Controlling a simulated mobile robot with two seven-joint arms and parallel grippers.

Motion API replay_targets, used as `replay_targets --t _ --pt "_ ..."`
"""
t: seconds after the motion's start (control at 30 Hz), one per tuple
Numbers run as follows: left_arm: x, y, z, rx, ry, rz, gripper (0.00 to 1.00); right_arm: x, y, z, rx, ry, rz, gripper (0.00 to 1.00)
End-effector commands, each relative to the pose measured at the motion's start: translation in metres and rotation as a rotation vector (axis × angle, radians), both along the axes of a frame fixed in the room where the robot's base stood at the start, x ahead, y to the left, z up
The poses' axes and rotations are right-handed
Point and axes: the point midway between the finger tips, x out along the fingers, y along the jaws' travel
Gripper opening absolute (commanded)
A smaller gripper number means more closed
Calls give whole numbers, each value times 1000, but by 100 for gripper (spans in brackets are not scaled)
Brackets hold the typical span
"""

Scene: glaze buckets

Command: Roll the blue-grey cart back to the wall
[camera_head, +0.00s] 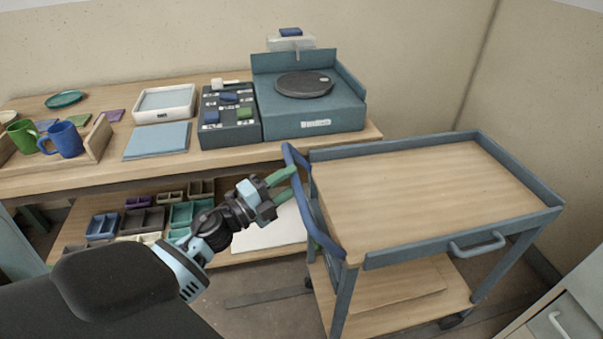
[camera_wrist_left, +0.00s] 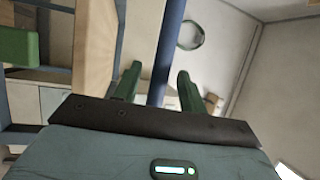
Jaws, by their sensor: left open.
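The blue-grey cart (camera_head: 433,254) stands at the right, with a bare wooden top and a lower wooden shelf. Its blue push handle (camera_head: 324,226) is on the left end, and a grey side handle (camera_head: 477,246) is on the front. My left gripper (camera_head: 287,185) is open, with its green fingertips at the push handle. In the left wrist view the blue handle bar (camera_wrist_left: 168,45) runs between the two open fingers, with gaps visible on both sides. My right gripper is not in view.
A wooden workbench (camera_head: 110,180) along the back wall (camera_head: 400,60) holds a banding wheel unit (camera_head: 312,112), mugs and trays. Bins fill its lower shelf. The right wall (camera_head: 550,120) is behind the cart. A grey cabinet (camera_head: 565,315) stands at the lower right.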

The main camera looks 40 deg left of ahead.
Motion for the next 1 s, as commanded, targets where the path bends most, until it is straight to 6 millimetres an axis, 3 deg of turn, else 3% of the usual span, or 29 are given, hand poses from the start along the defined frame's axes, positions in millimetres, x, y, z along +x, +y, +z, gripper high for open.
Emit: replay_targets --t 0.23,0.63,0.93,1.0 --pt "28 -9 6 0 -1 0 41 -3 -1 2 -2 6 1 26" --pt "34 -11 6 -1 1 0 40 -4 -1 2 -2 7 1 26" --pt "34 -11 6 -1 1 0 1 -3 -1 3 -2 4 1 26" --pt "34 -11 6 -1 1 0 0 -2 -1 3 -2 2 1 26"
